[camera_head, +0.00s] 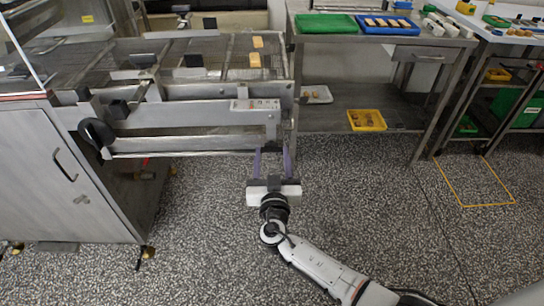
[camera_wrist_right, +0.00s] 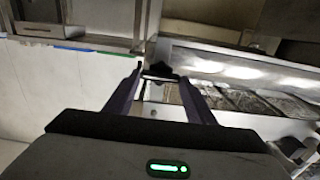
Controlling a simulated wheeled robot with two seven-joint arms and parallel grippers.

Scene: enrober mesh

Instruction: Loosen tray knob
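A small dark lobed knob (camera_wrist_right: 159,71) shows in the right wrist view beyond my fingers, between their tips. I take it to be the tray knob; I cannot make it out in the head view. My right gripper (camera_head: 271,150) is in front of the right end of the enrober (camera_head: 205,143), below its side rail. Its two purple fingers are spread apart, and the gap between them shows in the right wrist view (camera_wrist_right: 160,80). I see no contact with the knob, though the distance is hard to judge. My left gripper is out of view.
A large black round knob (camera_head: 97,132) sits on the enrober's left side, beside a steel cabinet (camera_head: 62,175). Bars lie on the mesh belt (camera_head: 228,62). A steel table (camera_head: 385,118) with green, blue and yellow trays stands at right. The speckled floor in front is open.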

